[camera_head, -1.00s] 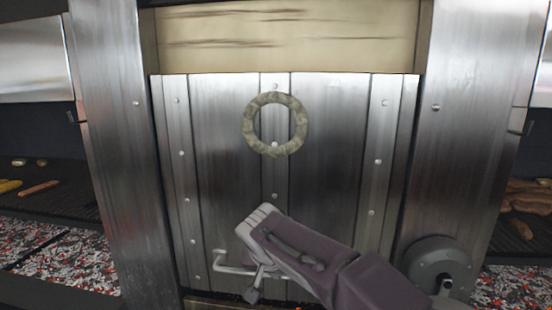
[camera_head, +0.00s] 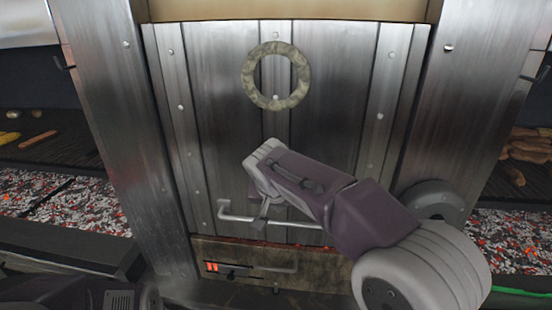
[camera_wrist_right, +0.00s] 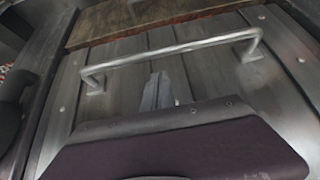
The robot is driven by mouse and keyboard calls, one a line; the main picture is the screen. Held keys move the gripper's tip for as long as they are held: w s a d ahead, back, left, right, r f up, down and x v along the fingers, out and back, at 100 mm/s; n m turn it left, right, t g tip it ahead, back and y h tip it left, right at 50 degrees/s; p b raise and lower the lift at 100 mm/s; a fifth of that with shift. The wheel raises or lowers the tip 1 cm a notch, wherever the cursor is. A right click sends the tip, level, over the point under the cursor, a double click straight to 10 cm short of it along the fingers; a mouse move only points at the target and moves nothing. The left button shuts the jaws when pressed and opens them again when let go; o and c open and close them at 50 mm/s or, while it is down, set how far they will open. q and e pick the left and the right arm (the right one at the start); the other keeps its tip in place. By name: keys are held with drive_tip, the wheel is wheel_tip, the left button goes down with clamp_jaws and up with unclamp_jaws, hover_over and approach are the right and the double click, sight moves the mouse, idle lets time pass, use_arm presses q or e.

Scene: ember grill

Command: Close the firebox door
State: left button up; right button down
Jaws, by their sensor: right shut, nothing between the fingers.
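The firebox door (camera_head: 225,120) is a tall riveted metal panel between two steel posts. A narrow reddish line shows along its lower edge. A bent bar handle (camera_head: 295,222) runs across its lower part; it also shows in the right wrist view (camera_wrist_right: 175,51). My right gripper (camera_head: 261,220) is at the handle's left part, in front of the door. In the right wrist view its fingers (camera_wrist_right: 158,90) are shut and empty, pointing at the door on the door's upper side of the bar. I cannot tell whether they touch the bar. My left gripper is not in view.
A mottled ring (camera_head: 249,75) is on the upper door. A beige surface (camera_head: 290,10) shows above the door. Below is a worn panel (camera_head: 275,262) with a small lever and orange-lit slots. Grills with embers (camera_head: 75,205) and food lie on both sides.

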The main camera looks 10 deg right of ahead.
drive_tip(key=v, duration=1.2)
drive_tip(key=s+d+f+m+g, duration=0.1)
drive_tip(key=s+d+f+g, duration=0.1)
drive_tip(key=d+f, duration=0.45)
drive_tip(key=s+d+f+m+g, duration=0.1)
drive_tip(key=s+d+f+g, duration=0.2)
drive_tip(key=d+f, duration=0.35)
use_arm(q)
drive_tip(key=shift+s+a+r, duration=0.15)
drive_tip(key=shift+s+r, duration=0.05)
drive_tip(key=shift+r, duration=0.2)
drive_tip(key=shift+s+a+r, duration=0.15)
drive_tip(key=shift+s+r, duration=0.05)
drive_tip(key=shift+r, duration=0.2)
use_arm(e)
drive_tip(key=s+a+f+n+y, duration=0.1)
drive_tip(key=s+f+n, duration=0.1)
drive_tip(key=s+f, duration=0.3)
drive_tip(key=s+a+f+n+y, duration=0.1)
drive_tip(key=s+f, duration=0.4)
drive_tip(key=f, duration=0.7)
drive_tip(key=shift+s+a+n, duration=0.25)
drive_tip(key=shift+a+n, duration=0.2)
drive_tip(key=shift+n, duration=0.55)
